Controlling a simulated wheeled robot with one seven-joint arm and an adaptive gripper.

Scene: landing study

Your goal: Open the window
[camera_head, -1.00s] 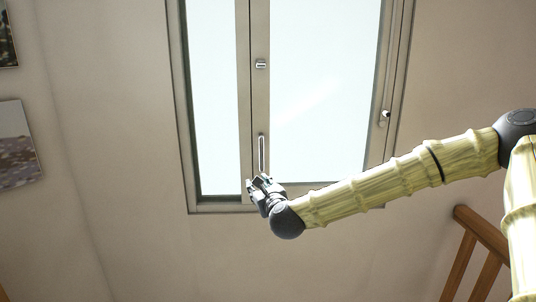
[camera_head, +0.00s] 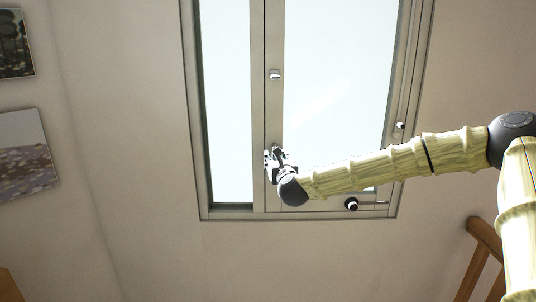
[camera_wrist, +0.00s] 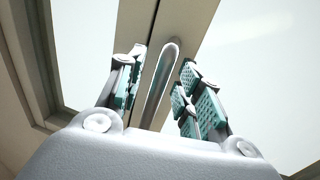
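The window (camera_head: 230,110) is set in the wall, with a narrow left pane, a wider right pane and a grey frame. My gripper (camera_head: 272,156) is at the lower part of the upright bar between the panes. In the wrist view my gripper (camera_wrist: 160,95) is open, with one teal-padded finger on each side of the silver vertical handle (camera_wrist: 161,80). In the head view my gripper hides most of the handle.
A small silver latch (camera_head: 275,75) sits higher on the middle bar. A dark round knob (camera_head: 351,204) is on the bottom frame, and a small fitting (camera_head: 400,125) is on the right frame. Wooden railing (camera_head: 485,245) stands at lower right. Pictures (camera_head: 24,155) hang at left.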

